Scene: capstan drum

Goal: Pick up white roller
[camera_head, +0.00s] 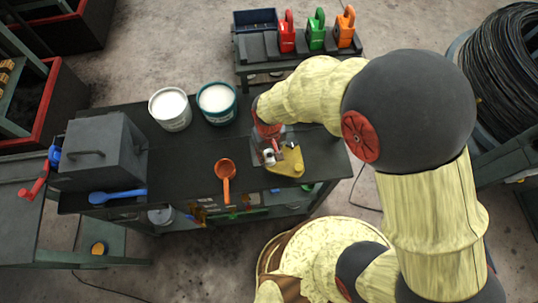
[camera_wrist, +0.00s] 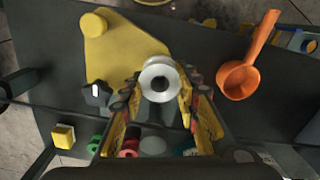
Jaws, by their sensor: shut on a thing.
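The white roller (camera_wrist: 160,78) is a small spool-like wheel with a hole in its centre. It sits between the fingertips of my gripper (camera_wrist: 158,90), which is shut on it, above the workbench. The roller also shows in the head view (camera_head: 269,156), partly hidden by my gripper (camera_head: 270,150). A yellow plate (camera_wrist: 118,48) with a raised round knob lies right beside and beneath the roller; it also shows in the head view (camera_head: 288,163). Whether the roller still touches the plate or bench cannot be told.
An orange ladle (camera_head: 226,178) lies left of my gripper in the head view. Two white-filled buckets (camera_head: 170,109) (camera_head: 217,103), a grey box (camera_head: 98,150) and a blue ladle (camera_head: 118,196) share the bench. Red, green and orange padlock-like items (camera_head: 316,32) stand on a back table.

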